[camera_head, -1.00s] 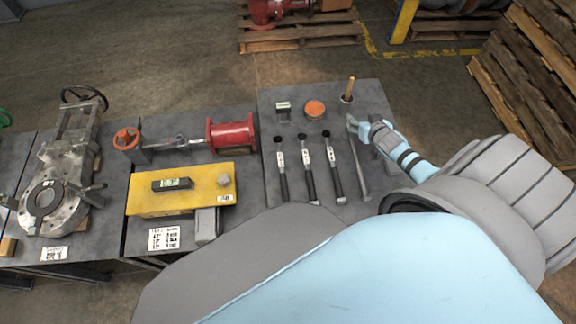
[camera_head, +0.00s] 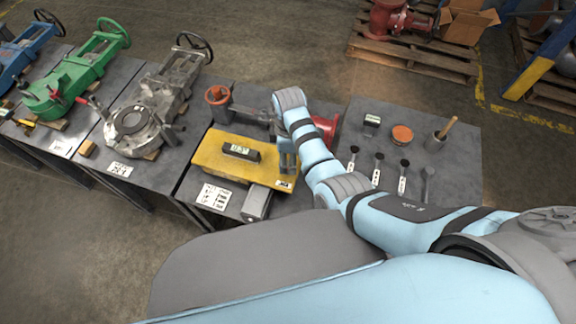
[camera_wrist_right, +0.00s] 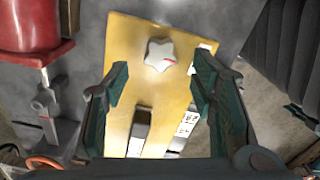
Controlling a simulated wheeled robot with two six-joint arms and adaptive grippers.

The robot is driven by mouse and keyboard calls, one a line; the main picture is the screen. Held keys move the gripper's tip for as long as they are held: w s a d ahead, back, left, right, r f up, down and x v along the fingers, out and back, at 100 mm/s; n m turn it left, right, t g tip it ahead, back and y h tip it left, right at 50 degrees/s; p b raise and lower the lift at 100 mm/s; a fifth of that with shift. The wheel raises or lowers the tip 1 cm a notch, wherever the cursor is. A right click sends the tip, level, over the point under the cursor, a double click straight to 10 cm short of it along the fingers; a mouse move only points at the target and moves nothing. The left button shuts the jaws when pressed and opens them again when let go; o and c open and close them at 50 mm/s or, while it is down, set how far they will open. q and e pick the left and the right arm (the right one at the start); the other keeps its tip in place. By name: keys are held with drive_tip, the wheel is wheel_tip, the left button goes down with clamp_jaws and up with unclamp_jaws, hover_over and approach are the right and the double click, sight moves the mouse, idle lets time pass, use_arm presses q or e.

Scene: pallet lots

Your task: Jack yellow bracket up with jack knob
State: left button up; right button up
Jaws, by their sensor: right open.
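The yellow bracket (camera_head: 218,166) lies on the grey table, with a small digital gauge (camera_head: 240,152) on its top. The pale grey star-shaped jack knob (camera_wrist_right: 160,54) sits on the bracket (camera_wrist_right: 133,34) in the right wrist view. In the head view my arm and gripper hide the knob. My right gripper (camera_head: 287,160) is over the bracket's right end. In the right wrist view its two fingers (camera_wrist_right: 160,70) are open, one on each side of the knob's line, with nothing between them seen gripped. My left gripper is not in view.
A red cylinder (camera_head: 327,127) stands beside the bracket, partly behind my arm. A grey block (camera_head: 257,203) sticks out at the bracket's front. Several black-handled tools, a cup (camera_head: 436,142) and an orange round tin (camera_head: 402,134) are on the right table. Valves stand left.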

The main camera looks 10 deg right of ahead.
sight(288, 166)
wheel_tip(288, 166, down, 4)
drive_tip(key=shift+a+r+b, duration=0.15)
drive_tip(key=shift+r+b, duration=0.05)
drive_tip(key=shift+b, duration=0.3)
drive_tip(key=shift+f, duration=0.3)
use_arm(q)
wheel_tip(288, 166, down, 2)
use_arm(e)
drive_tip(key=c, duration=1.1)
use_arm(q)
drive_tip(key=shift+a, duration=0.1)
use_arm(e)
drive_tip(key=shift+r, duration=0.1)
drive_tip(key=shift+c, duration=0.2)
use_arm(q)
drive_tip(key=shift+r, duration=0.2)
use_arm(e)
drive_tip(key=shift+m, duration=0.3)
